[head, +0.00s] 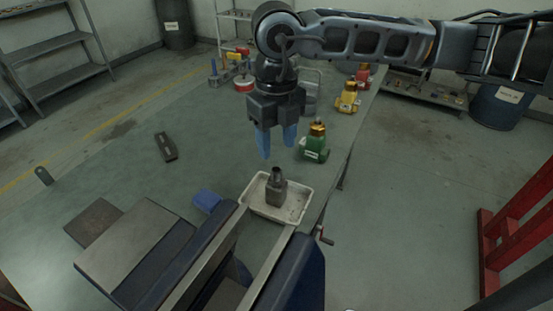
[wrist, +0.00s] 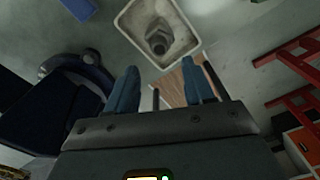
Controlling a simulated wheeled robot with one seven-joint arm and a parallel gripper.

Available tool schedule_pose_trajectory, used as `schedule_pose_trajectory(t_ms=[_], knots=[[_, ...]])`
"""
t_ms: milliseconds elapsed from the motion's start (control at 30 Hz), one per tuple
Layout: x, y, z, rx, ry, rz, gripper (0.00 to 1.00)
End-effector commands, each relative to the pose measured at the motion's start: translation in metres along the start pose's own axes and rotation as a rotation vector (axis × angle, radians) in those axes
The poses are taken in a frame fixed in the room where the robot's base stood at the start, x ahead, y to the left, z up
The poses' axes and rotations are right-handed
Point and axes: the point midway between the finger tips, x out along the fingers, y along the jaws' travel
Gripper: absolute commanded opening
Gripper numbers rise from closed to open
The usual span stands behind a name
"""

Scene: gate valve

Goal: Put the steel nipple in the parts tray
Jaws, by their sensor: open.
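The steel nipple (head: 276,188) stands upright inside the parts tray (head: 301,209), a pale shallow tray on the green table near its right edge. In the wrist view the nipple (wrist: 158,44) shows end-on inside the tray (wrist: 187,42), clear of the walls on most sides. My gripper (head: 277,145) hangs above and behind the tray, fingers down, open and empty. Its blue fingers also show apart in the wrist view (wrist: 161,90), with nothing between them. The nipple is apart from both fingers.
A green valve body (head: 314,147) stands just right of my gripper, with a yellow one (head: 348,98) farther back. A blue block (head: 207,200) lies left of the tray. A dark bar (head: 166,146) lies on the open left part of the table. A red frame (head: 510,240) stands at right.

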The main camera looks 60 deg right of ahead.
Motion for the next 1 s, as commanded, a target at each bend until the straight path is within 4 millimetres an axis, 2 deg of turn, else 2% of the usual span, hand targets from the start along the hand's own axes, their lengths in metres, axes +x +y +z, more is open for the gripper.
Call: schedule_pose_trajectory(t_ms=[100, 333, 1000], knots=[[-0.021, 0.000, 0.000, -0.002, -0.003, -0.001, 0.52], [-0.043, 0.000, 0.000, -0.001, 0.000, 0.000, 0.52], [-0.046, 0.001, 0.000, -0.001, 0.001, 0.001, 0.52]])
